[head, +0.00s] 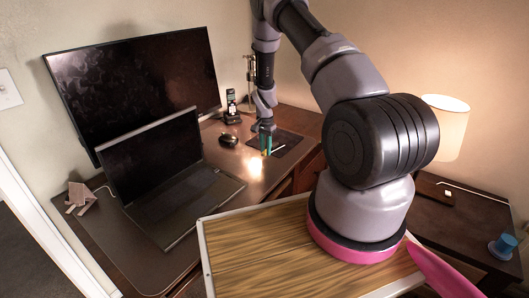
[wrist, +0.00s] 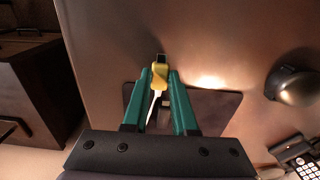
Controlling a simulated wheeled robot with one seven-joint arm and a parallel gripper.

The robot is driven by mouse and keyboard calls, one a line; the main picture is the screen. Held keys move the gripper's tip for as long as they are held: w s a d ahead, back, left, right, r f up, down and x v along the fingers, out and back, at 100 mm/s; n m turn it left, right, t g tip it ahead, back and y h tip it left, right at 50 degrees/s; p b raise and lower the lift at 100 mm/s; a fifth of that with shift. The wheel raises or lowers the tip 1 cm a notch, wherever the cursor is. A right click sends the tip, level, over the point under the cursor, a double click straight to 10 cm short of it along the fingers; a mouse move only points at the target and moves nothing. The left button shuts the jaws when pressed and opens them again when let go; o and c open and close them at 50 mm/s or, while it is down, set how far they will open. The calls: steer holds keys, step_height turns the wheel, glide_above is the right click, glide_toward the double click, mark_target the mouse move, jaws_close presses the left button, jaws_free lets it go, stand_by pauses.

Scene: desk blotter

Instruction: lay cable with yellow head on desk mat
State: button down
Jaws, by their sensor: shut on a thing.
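My gripper (head: 266,143), with green fingers, is shut on the yellow head of a cable. In the wrist view the yellow head (wrist: 160,76) sits between the fingertips (wrist: 160,82). Its dark plug end points away from me and its white cord (wrist: 153,106) runs back between the fingers. The head view shows the yellow head (head: 265,152) small, below the fingertips. I cannot tell the head's height above the desk.
A black mouse (head: 228,140) and a cordless phone (head: 232,106) stand left of the mat. An open laptop (head: 170,180) and a large monitor (head: 140,80) fill the left. A side table with a lamp (head: 445,120) and blue cup (head: 503,245) is at right.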

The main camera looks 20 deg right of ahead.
steer(key=shift+f, duration=0.7)
steer(key=shift+f, duration=0.1)
steer(key=c, duration=0.7)
jaws_free()
